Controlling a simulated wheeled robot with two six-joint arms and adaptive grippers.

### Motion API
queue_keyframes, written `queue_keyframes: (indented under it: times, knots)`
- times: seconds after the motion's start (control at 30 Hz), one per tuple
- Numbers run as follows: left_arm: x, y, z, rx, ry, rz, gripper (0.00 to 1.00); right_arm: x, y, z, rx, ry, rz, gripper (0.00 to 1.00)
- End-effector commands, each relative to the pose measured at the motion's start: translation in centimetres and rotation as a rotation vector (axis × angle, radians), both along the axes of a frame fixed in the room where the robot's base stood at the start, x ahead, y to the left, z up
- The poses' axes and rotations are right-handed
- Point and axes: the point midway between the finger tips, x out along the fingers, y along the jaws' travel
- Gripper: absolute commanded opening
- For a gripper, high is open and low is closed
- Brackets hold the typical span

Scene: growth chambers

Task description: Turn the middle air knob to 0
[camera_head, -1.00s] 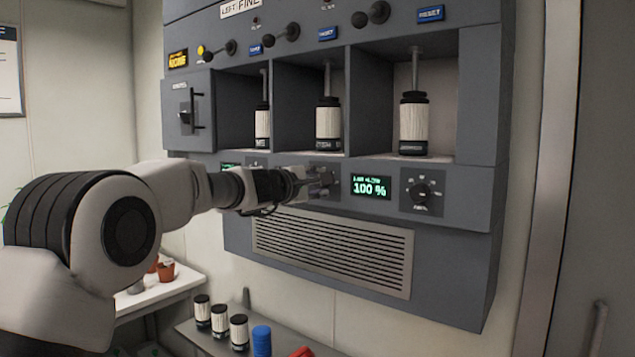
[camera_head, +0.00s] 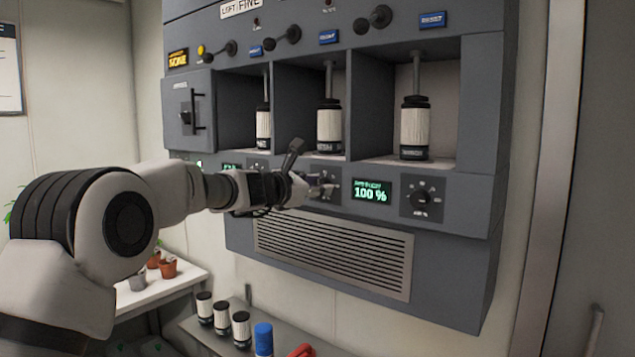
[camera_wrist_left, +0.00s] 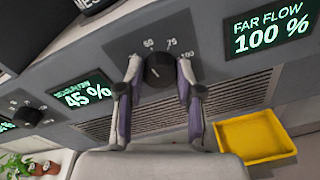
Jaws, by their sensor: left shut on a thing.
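The middle air knob (camera_wrist_left: 160,70) is dark and round, on the grey panel, with scale marks 50, 75 and 100 around it. My left gripper (camera_wrist_left: 159,72) has one finger on each side of this knob and is shut on it. In the head view the left gripper (camera_head: 312,187) is at the panel below the middle bay, rolled with part of it sticking up, and it partly hides the knob. The green display left of the knob (camera_wrist_left: 83,94) reads 45 %. My right gripper is not in view.
The far flow display (camera_head: 371,191) reads 100 %, with the right knob (camera_head: 421,198) beside it. Another knob (camera_wrist_left: 28,115) is on the left. A vent grille (camera_head: 330,252) lies below. A yellow tray (camera_wrist_left: 254,136) and a shelf with bottles (camera_head: 222,318) are lower down.

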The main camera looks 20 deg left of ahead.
Motion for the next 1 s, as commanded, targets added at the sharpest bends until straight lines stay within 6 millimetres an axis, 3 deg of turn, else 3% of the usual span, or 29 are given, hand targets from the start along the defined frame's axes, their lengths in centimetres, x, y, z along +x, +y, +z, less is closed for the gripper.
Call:
queue_keyframes:
  times: [1.0]
  knots:
    - [0.1,0.3,-0.3,-0.904,0.333,0.002,0.01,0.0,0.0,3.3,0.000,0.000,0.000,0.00]
